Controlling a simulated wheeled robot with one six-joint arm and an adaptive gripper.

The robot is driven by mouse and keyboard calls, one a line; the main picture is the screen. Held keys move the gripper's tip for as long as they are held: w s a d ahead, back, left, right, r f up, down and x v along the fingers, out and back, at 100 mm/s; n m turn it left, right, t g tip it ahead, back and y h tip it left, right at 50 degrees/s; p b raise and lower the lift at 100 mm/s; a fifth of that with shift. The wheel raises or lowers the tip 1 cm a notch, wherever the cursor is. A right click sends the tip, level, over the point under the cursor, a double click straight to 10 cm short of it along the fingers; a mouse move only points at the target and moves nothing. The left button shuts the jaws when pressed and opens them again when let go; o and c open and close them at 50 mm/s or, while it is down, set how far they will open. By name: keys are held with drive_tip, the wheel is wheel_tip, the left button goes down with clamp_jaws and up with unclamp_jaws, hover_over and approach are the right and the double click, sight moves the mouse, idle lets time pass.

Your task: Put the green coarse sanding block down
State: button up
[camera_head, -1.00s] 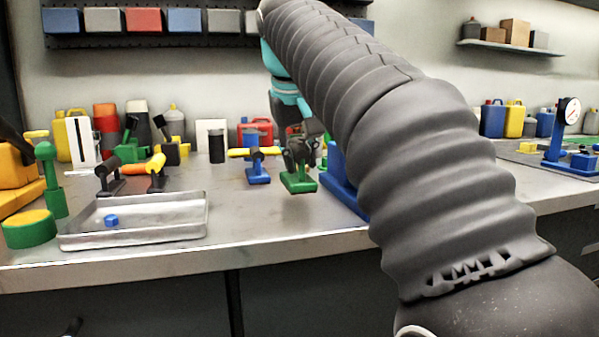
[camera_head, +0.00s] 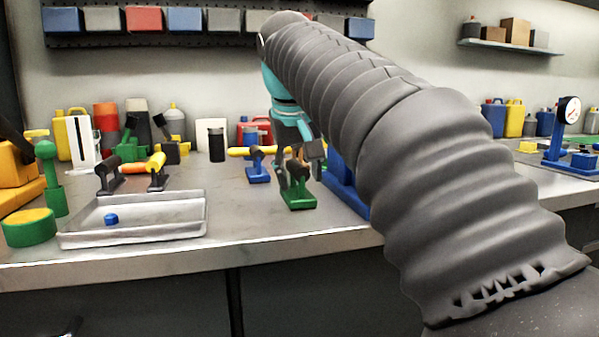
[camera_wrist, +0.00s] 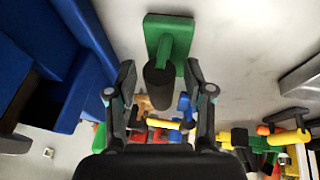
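The green coarse sanding block (camera_head: 298,199) has a flat green base and a dark round handle (camera_head: 298,170). It appears to stand upright on the grey workbench (camera_head: 235,205), right of the blue block (camera_head: 258,171). In the wrist view the green block (camera_wrist: 180,30) is at top centre, its dark handle (camera_wrist: 158,88) pointing toward the camera. My gripper (camera_wrist: 160,70) is open, one finger on each side of the handle with gaps visible. In the head view my gripper (camera_head: 300,158) is right at the handle, partly hiding it.
A metal tray (camera_head: 160,233) with a small blue piece lies at the left front. A large blue holder (camera_head: 345,190) stands close on the right; its blue walls (camera_wrist: 95,85) fill the wrist view's left. Several tools and canisters stand behind. Bench in front of the block is clear.

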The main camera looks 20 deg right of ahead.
drive_tip(key=shift+r, duration=0.15)
drive_tip(key=v, duration=1.2)
idle(0.3)
